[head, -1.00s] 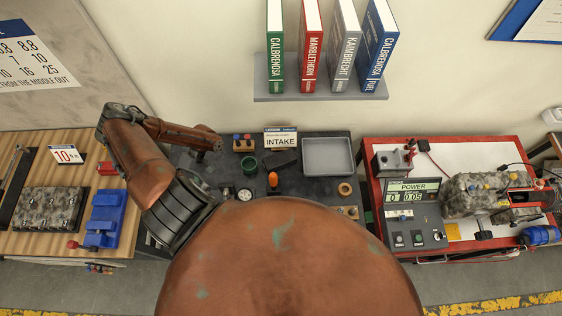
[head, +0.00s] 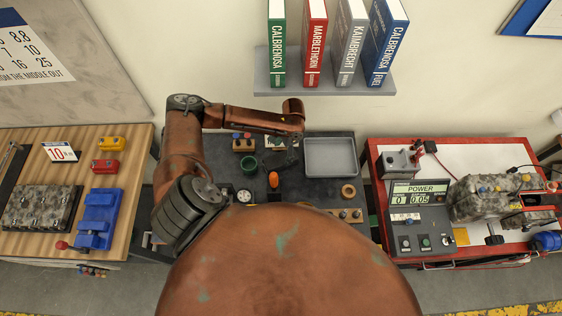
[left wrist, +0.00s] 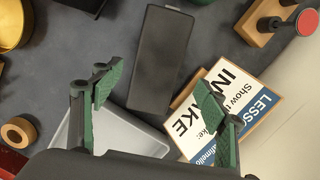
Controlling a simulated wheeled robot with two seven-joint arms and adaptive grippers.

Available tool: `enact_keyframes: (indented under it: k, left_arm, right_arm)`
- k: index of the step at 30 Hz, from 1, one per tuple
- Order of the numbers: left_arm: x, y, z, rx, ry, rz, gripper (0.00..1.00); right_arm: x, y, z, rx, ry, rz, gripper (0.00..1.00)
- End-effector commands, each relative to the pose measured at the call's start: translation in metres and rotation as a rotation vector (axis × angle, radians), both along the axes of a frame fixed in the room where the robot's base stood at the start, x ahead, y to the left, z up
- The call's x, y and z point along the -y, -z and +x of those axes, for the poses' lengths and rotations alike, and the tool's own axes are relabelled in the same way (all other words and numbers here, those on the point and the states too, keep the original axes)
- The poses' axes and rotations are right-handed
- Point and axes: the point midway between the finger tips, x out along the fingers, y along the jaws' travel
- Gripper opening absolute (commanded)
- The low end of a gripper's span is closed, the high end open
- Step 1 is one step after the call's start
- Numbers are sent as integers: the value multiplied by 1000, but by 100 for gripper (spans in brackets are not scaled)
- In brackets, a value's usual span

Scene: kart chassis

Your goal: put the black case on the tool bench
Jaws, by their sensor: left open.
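The black case (left wrist: 163,55) is a flat, dark, oblong box lying on the dark grey top of the middle bench (head: 320,195). In the left wrist view it lies beyond and between the spread fingers of my left gripper (left wrist: 157,88), not gripped. In the head view the case is largely hidden behind my left arm and gripper (head: 288,147). The gripper is open and empty above the case. A white INTAKE sign (left wrist: 225,110) stands close beside the case. My right gripper does not show. I cannot tell which bench is the tool bench.
A grey tray (head: 330,143) sits right of the case. The wooden bench (head: 30,248) on the left holds a blue vise (head: 98,218). A red-edged bench (head: 374,160) stands right.

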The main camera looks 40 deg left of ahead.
Motion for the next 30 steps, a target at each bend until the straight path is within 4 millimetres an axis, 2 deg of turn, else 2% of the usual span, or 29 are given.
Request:
enact_keyframes:
  k: [12,20,30]
  left_arm:
    - [-1,50,-12,-2,-2,0,67]
    - [-1,53,-12,-1,-2,0,67]
    - [-2,53,-12,-2,-3,0,45]
  right_arm:
    - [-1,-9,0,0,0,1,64]
    - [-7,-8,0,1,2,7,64]
    - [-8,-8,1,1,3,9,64]
